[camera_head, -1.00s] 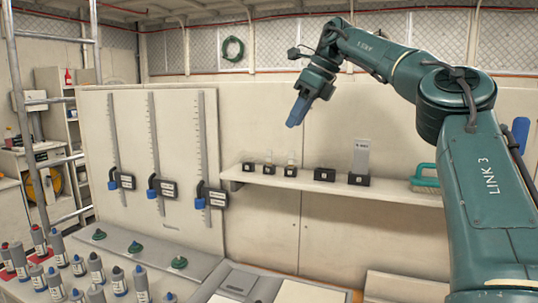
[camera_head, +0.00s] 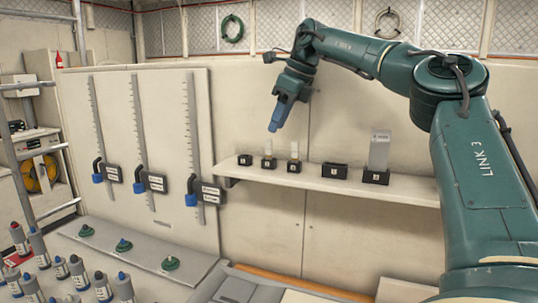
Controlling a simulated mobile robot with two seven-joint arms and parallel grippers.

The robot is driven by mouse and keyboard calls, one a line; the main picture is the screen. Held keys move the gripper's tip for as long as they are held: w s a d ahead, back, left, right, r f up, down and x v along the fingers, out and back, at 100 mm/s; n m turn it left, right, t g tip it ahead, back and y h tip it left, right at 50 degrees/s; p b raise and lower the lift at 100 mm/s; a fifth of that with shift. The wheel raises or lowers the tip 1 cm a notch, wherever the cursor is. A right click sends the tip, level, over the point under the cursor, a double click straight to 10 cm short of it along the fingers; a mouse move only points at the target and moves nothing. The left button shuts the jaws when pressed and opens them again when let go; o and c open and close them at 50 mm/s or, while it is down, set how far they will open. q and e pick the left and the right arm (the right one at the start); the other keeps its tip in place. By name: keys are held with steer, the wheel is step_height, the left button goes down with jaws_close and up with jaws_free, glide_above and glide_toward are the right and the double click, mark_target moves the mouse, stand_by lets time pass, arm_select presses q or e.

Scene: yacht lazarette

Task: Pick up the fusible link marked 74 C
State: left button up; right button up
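My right gripper (camera_head: 277,121) hangs in the air with its blue fingers pointing down, above the left part of the shelf in the picture. The fingers overlap from this side, so their gap cannot be seen. Below them on the shelf stand small black blocks: a left one (camera_head: 245,160), one with a small pale upright piece (camera_head: 269,162), and another like it (camera_head: 294,165). These may hold fusible links, but I cannot read a 74 C marking on any. My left gripper is not in view.
The pale shelf (camera_head: 400,192) also carries a larger black block (camera_head: 335,170) and one with a tall grey plate (camera_head: 379,150). A panel with several long slide gauges (camera_head: 139,120) stands left. Bottles (camera_head: 103,287) crowd the lower left. My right arm covers the right side.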

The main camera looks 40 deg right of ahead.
mark_target(269, 142)
steer(key=x, duration=0.6)
steer(key=shift+w+f+p, duration=0.25)
steer(key=shift+f+p, duration=0.05)
jaws_close()
stand_by(1.2)
